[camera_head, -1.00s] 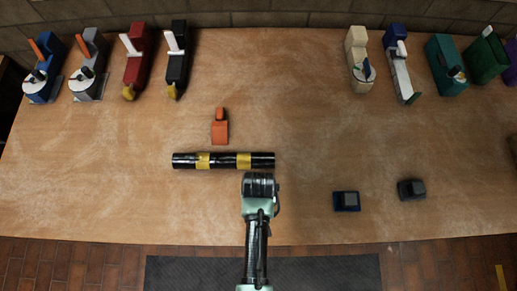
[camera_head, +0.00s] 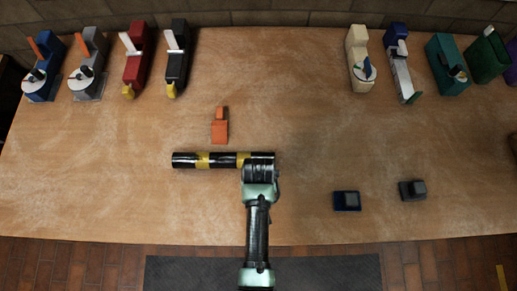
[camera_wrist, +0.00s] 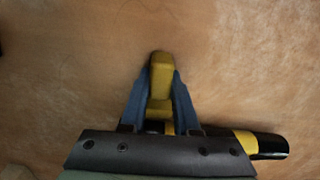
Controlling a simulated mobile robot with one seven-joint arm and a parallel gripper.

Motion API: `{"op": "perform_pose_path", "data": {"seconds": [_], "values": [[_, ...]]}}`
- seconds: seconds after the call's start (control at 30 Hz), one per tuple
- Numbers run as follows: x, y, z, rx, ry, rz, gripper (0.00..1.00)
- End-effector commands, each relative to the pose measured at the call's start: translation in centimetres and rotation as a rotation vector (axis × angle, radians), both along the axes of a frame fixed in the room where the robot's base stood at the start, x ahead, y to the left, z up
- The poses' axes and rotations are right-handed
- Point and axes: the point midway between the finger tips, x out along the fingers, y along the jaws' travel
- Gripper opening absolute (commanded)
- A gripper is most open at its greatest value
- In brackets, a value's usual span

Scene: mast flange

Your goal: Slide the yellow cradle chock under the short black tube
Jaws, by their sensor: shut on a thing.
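The short black tube (camera_head: 222,160) with yellow bands lies left to right on the table in the head view. My gripper (camera_head: 259,170) is at its right end and partly covers it. In the wrist view my gripper's blue fingers (camera_wrist: 160,90) are shut on the yellow cradle chock (camera_wrist: 161,72), which points up the picture. The chock is hidden in the head view. One end of the tube (camera_wrist: 270,146) shows at lower right in the wrist view; the rest is behind my gripper. I cannot tell whether chock and tube touch.
An orange block (camera_head: 220,130) stands just behind the tube. Two dark blocks, one navy (camera_head: 346,201) and one grey (camera_head: 412,190), sit to the right. Several coloured devices line the table's back edge. The table's middle right and front left are clear.

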Motion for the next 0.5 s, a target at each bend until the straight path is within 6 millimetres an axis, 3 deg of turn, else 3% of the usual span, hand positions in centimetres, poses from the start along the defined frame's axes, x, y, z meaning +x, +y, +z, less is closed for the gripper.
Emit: {"op": "perform_pose_path", "data": {"seconds": [0.5], "values": [[1.11, 0.00, 0.07, 0.000, -0.001, 0.000, 0.00]]}}
